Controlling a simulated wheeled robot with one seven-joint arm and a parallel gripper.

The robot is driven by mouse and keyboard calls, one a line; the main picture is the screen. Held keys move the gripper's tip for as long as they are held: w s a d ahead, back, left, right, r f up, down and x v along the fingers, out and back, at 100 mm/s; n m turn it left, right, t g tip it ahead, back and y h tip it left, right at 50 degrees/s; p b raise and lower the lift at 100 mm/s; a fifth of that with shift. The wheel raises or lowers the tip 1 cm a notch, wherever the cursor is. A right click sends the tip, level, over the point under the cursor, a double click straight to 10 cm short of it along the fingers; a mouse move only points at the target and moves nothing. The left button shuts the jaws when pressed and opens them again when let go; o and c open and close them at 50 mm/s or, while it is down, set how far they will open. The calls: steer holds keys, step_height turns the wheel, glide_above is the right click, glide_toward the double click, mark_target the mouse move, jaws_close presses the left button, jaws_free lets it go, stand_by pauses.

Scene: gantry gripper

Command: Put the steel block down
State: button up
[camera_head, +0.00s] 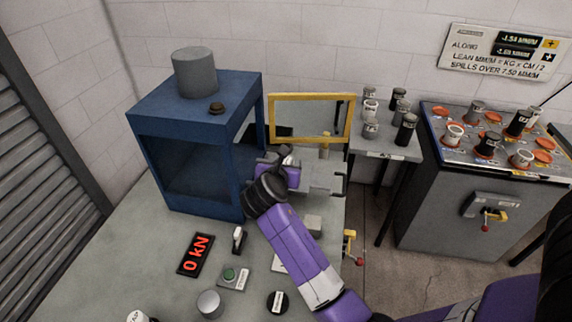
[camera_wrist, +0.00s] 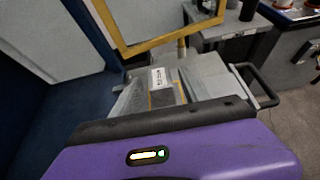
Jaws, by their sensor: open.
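A grey metal block with a white label, which looks like the steel block (camera_wrist: 166,95), shows in the wrist view just beyond my gripper's dark edge. It rests on or just above a grey metal tray (camera_wrist: 209,82); contact is hard to tell. My gripper (camera_head: 284,158) is open, beside the opening of the blue press frame (camera_head: 190,124) in the head view. Its fingertips are mostly hidden, and I cannot make out the labelled block there. The tray (camera_head: 322,178) shows right of my gripper. A small plain grey block (camera_head: 313,224) lies on the bench nearer the camera.
A yellow-framed guard (camera_head: 272,120) stands behind my gripper, close to the tray. Weights stand on a side table (camera_head: 383,149) at right.

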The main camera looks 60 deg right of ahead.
steer(key=v, duration=1.2)
steer(key=s+a+f+m+t+y, duration=0.2)
steer(key=s+a+f, duration=0.1)
steer(key=a, duration=0.2)
steer(key=s+a+f+m+t+y, duration=0.3)
steer(key=s+a+f, duration=0.1)
steer(key=a, duration=0.2)
steer(key=s+a+f+m+t+y, duration=0.2)
steer(key=s+a+f+y, duration=0.1)
steer(key=s+a+f, duration=0.1)
steer(key=shift+s+a+f, duration=0.1)
steer(key=shift+a+f, duration=0.15)
steer(key=shift+a, duration=0.55)
steer(key=s+a+r+m+t+y, duration=0.1)
steer(key=s+a+r+m+y, duration=0.1)
steer(key=s+a+r+m, duration=0.2)
steer(key=s+a+r+m+t+y, duration=0.2)
steer(key=s+a+r+m, duration=0.2)
steer(key=s+m, duration=0.6)
step_height(320, 180, up, 3)
steer(key=shift+s+a+f+m+t, duration=0.2)
steer(key=shift+s+m+t, duration=0.1)
steer(key=shift+m, duration=0.1)
